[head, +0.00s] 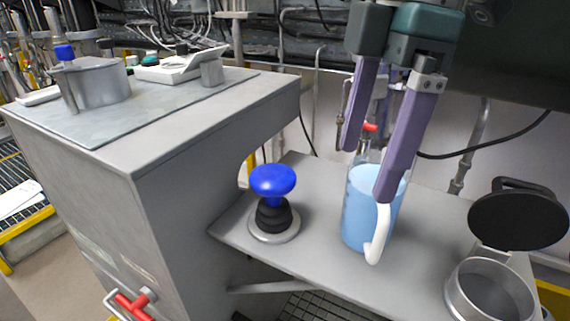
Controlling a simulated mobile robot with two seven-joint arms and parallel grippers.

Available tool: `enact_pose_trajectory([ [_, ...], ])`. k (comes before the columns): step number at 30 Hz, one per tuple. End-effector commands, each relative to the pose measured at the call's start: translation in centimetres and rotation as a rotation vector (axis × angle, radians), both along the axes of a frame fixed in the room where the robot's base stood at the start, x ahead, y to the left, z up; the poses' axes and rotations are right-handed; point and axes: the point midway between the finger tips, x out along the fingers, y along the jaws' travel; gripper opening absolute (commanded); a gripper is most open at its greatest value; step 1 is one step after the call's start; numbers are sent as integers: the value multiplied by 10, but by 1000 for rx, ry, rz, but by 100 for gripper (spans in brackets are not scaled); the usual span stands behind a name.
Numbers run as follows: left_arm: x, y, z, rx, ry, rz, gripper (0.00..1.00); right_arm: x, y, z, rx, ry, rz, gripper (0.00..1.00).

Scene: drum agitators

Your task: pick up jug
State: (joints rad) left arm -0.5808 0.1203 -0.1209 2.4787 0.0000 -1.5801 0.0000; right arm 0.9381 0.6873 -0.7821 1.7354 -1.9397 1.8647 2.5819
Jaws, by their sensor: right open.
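The jug (356,211) is light blue with a white handle (379,234) on its front right side. It stands upright on a grey shelf (325,186). My right gripper (364,172) comes down from the top with its two purple fingers spread apart. The right finger overlaps the jug's upper right part in the picture, and the left finger's tip is above and left of the rim. I cannot tell whether either finger touches the jug. The jug's rim is partly hidden. My left gripper is out of view.
A blue knob (273,180) on a black bellows stands left of the jug. A metal opening (489,293) with a raised black lid (518,217) is at the right. A clear bottle with a red top (370,128) is behind. A grey cabinet (190,150) stands left.

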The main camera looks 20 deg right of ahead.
Motion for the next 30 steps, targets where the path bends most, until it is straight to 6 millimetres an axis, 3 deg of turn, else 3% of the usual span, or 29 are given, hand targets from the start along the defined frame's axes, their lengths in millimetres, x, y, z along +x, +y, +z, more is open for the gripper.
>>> enact_pose_trajectory([
  [1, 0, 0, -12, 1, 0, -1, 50, 2, -14, -8, -56, 6, -48, 95],
  [5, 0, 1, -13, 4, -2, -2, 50, 0, -30, -15, -122, 23, -110, 95],
  [24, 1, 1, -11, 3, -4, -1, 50, -1, -33, -98, -120, 24, -106, 95],
  [30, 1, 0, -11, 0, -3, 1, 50, -1, -32, -104, -118, 21, -105, 95],
])
